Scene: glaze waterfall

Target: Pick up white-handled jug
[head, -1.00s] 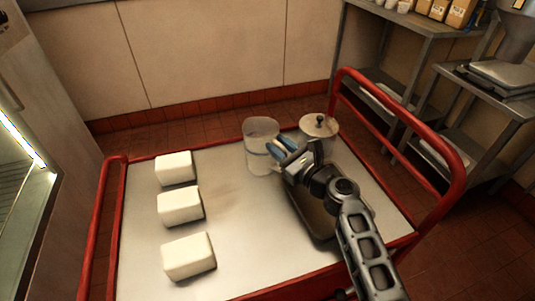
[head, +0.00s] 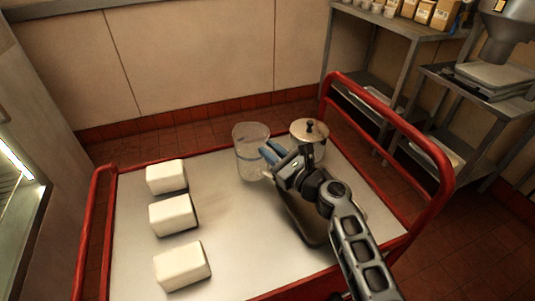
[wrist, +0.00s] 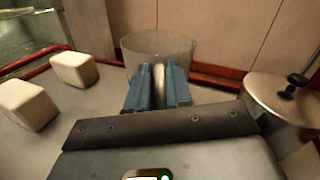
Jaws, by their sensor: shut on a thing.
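The white-handled jug (head: 247,140) is a clear, see-through container near the back of the cart top. It also shows in the wrist view (wrist: 160,44), with its pale handle (wrist: 158,72) between the two blue fingers. My gripper (head: 270,155) is at the jug's right side, shut on the handle. In the wrist view the gripper (wrist: 158,85) has one finger on each side of the handle. The jug looks upright. My gripper hides part of its lower side, and I cannot tell whether its base touches the cart.
Several white blocks (head: 172,216) stand in a row on the cart's left side. A lidded metal pot (head: 309,135) stands close right of the jug. A dark tray (head: 307,222) lies under my arm. Red rails (head: 440,190) edge the cart. The middle is clear.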

